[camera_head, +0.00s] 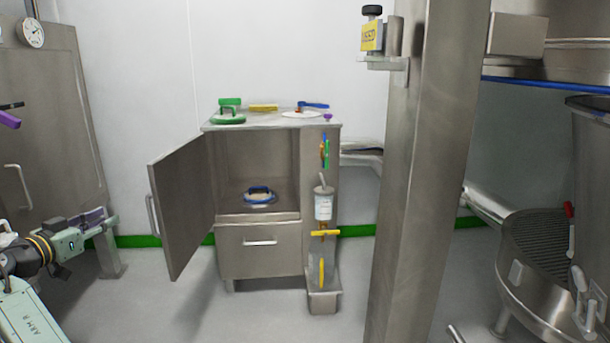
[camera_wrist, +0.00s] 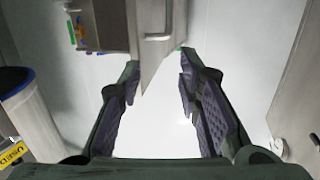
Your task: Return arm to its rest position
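My arm shows at the lower left of the head view, and my gripper (camera_head: 98,217) is at its end, to the left of the cabinet and apart from it. In the wrist view my gripper (camera_wrist: 160,75) has its two padded fingers spread wide apart with nothing between them. The cabinet's open door (camera_head: 183,205) is to the right of my gripper in the head view. In the wrist view the cabinet (camera_wrist: 120,22) is beyond the fingertips.
The steel cabinet (camera_head: 258,236) stands open, with a blue-handled item (camera_head: 259,195) inside. Green, yellow and blue items lie on its top (camera_head: 215,126). A steel column (camera_head: 425,170) rises at the right. The floor (camera_head: 195,305) in front of the cabinet is clear.

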